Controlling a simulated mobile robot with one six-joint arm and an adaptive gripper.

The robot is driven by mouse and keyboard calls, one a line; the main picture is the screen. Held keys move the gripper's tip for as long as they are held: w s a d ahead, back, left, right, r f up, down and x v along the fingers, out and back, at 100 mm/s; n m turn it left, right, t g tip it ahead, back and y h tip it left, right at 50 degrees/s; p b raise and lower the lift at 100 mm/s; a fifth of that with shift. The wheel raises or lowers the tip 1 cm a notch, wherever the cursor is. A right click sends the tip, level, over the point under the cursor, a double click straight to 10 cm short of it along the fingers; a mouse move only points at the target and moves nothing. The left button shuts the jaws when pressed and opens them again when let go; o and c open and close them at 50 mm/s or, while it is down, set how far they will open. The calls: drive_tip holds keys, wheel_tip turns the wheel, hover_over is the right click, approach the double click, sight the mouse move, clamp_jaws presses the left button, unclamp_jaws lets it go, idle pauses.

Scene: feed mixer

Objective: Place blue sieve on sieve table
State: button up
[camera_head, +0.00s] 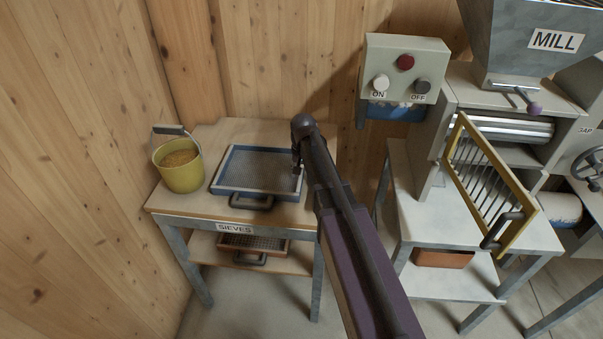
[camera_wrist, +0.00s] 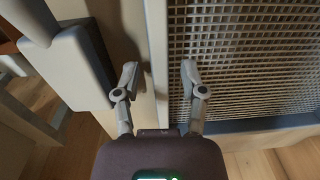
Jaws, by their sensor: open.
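The blue sieve (camera_head: 243,188), a blue frame with grey mesh and a dark front handle, lies flat on the wooden top of the sieve table (camera_head: 180,205), labelled SIEVES. My gripper (camera_head: 298,163) is at the sieve's right side, partly hidden by my own arm. In the wrist view, my gripper (camera_wrist: 160,75) is open with nothing held. One fingertip is over the mesh (camera_wrist: 245,65) and the other is outside it, with the sieve's side edge between them. I cannot tell whether the fingers touch the sieve.
A yellow bucket (camera_head: 180,173) of grain stands left of the sieve. Another sieve (camera_head: 253,243) lies on the lower shelf. At right are the mill (camera_head: 520,60), a yellow-framed grate (camera_head: 465,130) and a control box (camera_head: 404,68).

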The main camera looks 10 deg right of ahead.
drive_tip(key=shift+r, duration=0.25)
wheel_tip(320, 180, up, 12)
drive_tip(key=p, duration=1.2)
drive_tip(key=shift+d+f, duration=0.15)
drive_tip(key=shift+d, duration=0.05)
drive_tip(key=shift+s, duration=0.2)
drive_tip(key=s+d+n, duration=0.1)
drive_tip(key=s+n, duration=0.2)
drive_tip(key=s, duration=1.7)
drive_tip(key=shift+n, duration=0.3)
